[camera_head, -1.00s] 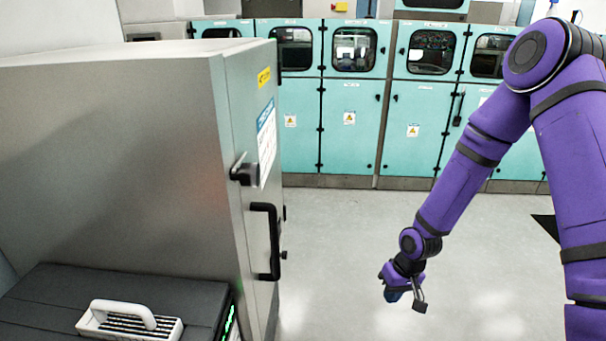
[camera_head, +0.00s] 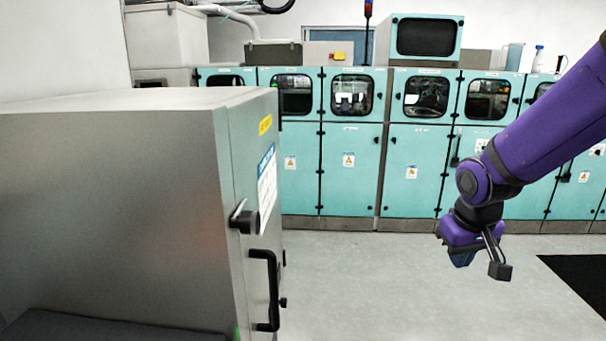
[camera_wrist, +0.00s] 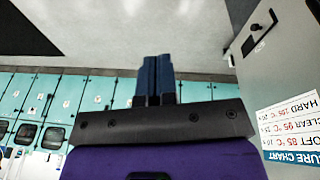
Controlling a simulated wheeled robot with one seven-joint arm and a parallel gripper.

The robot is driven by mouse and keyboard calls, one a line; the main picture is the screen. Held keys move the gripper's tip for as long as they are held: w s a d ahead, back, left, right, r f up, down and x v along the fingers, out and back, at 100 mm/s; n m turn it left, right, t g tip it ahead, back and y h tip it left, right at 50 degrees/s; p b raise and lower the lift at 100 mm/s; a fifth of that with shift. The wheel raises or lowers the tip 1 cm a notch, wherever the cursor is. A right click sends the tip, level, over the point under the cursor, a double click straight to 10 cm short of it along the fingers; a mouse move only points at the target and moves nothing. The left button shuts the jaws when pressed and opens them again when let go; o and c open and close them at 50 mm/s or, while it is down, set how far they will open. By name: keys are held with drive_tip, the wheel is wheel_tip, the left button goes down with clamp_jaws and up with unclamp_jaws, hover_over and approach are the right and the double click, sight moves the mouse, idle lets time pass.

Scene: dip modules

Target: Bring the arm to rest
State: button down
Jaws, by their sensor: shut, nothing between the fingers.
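My purple arm (camera_head: 560,120) reaches in from the right in the head view. My gripper (camera_head: 462,260) hangs over open floor, right of the grey cabinet and in front of the turquoise machines. In the wrist view the two dark blue fingers of my gripper (camera_wrist: 157,78) lie side by side, shut, with nothing between them. The gripper touches nothing that I can see.
A grey metal cabinet (camera_head: 120,200) with a black door handle (camera_head: 268,290) fills the left. Turquoise cabinets (camera_head: 340,170) line the back wall. The floor (camera_head: 370,290) between is clear. A black mat (camera_head: 580,278) lies at the right.

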drive_tip(key=s+r+m+t+y, duration=0.1)
drive_tip(key=s+r+t, duration=0.1)
drive_tip(key=s+r, duration=1.2)
drive_tip(key=s, duration=0.4)
drive_tip(key=shift+d+r+t, duration=0.25)
drive_tip(key=shift+d+t, duration=0.05)
drive_tip(key=shift+d, duration=0.05)
drive_tip(key=shift+a, duration=0.15)
